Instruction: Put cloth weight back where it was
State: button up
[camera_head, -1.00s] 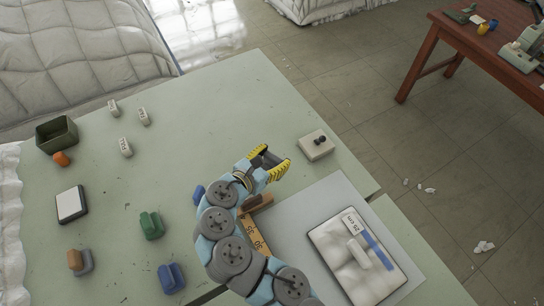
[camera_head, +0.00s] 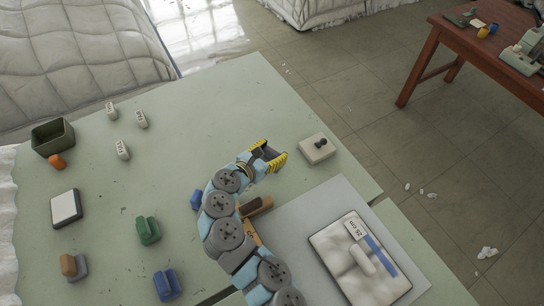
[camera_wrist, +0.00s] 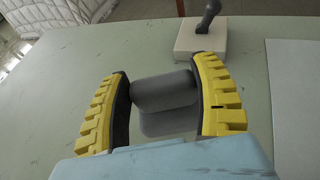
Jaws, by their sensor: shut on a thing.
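My gripper (camera_head: 270,155) has yellow ridged fingers. In the wrist view (camera_wrist: 165,95) they are shut on a dark grey cloth weight (camera_wrist: 162,90), with a rounded bar on top and a wider rounded part below. In the head view the held weight is mostly hidden between the fingers. Its height above the table is hard to tell. Similar two-part weights stand on the table: a green one (camera_head: 148,230), a blue one (camera_head: 167,285) and a grey one with an orange-brown top (camera_head: 73,266).
The pale green table (camera_head: 200,110) is clear beyond my gripper. A pale block with a dark knob (camera_head: 317,149) stands just right of it. A white quilted pad (camera_head: 345,275) lies on a grey board (camera_head: 300,215). A dark green bin (camera_head: 53,138) stands far left.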

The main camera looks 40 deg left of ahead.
aim_at(269, 159)
jog(key=shift+w+a+f, duration=0.2)
jog(key=shift+a+f, duration=0.1)
jog(key=shift+f, duration=0.2)
jog(key=shift+f+b, duration=0.65)
jog(key=shift+f, duration=0.6)
jog(key=shift+f, duration=0.2)
jog(key=o, duration=1.3)
jog(key=shift+r, duration=0.2)
jog(key=p+v, duration=0.1)
jog(key=v, duration=1.1)
jog(key=shift+d, duration=0.15)
